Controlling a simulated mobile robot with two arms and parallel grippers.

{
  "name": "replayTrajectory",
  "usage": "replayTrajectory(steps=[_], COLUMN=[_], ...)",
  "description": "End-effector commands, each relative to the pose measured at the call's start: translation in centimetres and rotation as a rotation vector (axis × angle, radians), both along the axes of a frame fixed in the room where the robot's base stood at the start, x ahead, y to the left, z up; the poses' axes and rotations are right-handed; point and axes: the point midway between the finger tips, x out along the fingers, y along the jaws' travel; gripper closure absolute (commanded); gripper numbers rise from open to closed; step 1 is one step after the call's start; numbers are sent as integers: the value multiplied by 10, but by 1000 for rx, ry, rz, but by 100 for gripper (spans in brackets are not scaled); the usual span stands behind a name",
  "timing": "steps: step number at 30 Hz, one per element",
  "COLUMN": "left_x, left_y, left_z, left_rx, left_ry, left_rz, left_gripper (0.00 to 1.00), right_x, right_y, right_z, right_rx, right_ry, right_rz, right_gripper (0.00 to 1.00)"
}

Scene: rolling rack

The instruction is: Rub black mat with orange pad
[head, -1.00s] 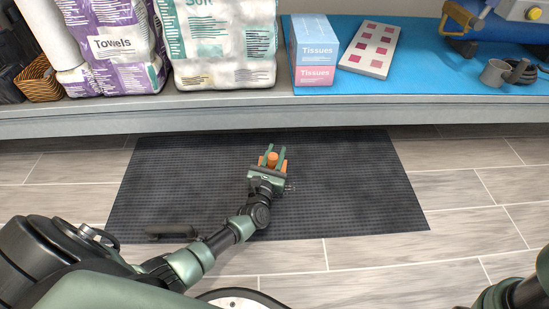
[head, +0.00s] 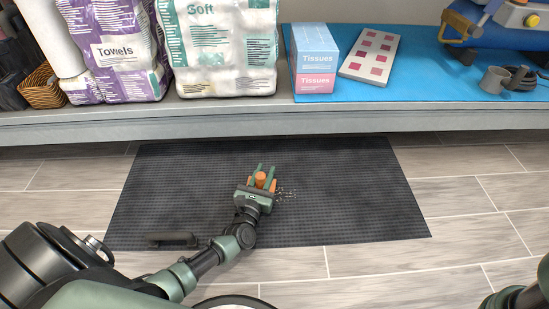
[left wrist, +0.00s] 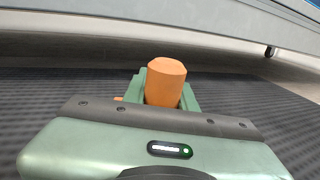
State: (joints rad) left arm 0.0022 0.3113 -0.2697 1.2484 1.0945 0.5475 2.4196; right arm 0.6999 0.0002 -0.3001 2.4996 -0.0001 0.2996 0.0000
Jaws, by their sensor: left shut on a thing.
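The black mat (head: 340,200) lies on the floor in front of the rack; it also fills the sides of the left wrist view (left wrist: 40,100). My left gripper (head: 262,177) is over the middle of the mat, shut on the orange pad's upright handle. The orange pad (head: 250,183) is mostly hidden beneath the fingers, and I cannot tell whether it touches the mat. Its handle (left wrist: 165,82) stands between the green fingers in the left wrist view. Small pale specks (head: 287,193) lie on the mat just right of the gripper. Only part of my right arm shows at the lower right; its gripper is out of view.
A grey rack shelf (head: 230,122) runs along the mat's far edge. It bears towel packs (head: 115,50), a tissue box (head: 314,70) and a grey mug (head: 493,80) on a blue surface. A dark bar-like object (head: 172,239) lies at the mat's near left edge.

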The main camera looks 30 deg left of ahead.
Motion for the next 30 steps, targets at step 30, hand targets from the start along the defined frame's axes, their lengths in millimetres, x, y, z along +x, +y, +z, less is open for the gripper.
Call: replayTrajectory(steps=[30], left_x=[-23], left_y=[-1], left_z=[24], left_rx=[-32], left_ry=[32], left_rz=[-4], left_gripper=[100], right_x=[-1], right_y=[0], right_z=[36], right_rx=[0], right_ry=[-2], right_rz=[0], right_gripper=[57])
